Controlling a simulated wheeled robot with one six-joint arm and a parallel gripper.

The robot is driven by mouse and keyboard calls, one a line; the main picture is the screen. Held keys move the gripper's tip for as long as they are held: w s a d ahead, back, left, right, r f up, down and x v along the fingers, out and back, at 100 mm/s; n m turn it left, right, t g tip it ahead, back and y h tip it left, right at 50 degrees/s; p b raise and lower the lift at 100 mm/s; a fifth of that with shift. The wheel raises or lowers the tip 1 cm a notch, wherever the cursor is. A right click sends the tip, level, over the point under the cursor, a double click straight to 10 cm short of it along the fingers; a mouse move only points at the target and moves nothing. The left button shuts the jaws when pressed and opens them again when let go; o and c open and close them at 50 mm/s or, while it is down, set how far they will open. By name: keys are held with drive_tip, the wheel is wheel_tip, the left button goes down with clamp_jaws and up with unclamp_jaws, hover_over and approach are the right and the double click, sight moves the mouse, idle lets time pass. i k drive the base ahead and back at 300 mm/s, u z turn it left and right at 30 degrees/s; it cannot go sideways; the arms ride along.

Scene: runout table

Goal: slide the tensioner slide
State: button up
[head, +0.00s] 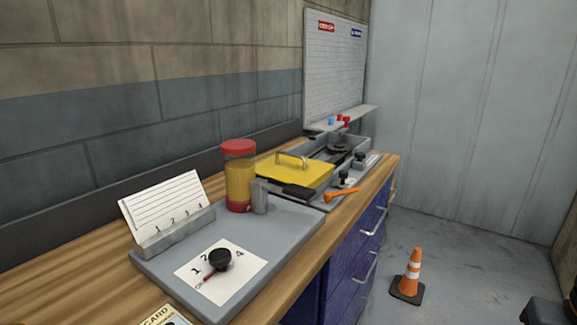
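A grey unit (328,201) stands at the far end of the wooden workbench, with a yellow cover (293,173) with a metal handle over its near part. Two dark knobs show on its right side: a nearer knob (343,177) and a farther knob (359,159). Either may belong to the tensioner slide; at this size I cannot tell which, nor its position along its track. An orange lever (341,194) sticks out at the front edge beside the nearer knob. My gripper is not in view.
A grey tray (293,228) on the workbench (92,270) holds a numbered card, a black round knob with a red pointer (219,260), a card holder and a red-lidded jar (239,176). A traffic cone (411,272) stands on the floor right of the blue drawers. Open floor surrounds it.

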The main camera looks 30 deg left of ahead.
sight(344, 174)
drive_tip(key=u, duration=1.05)
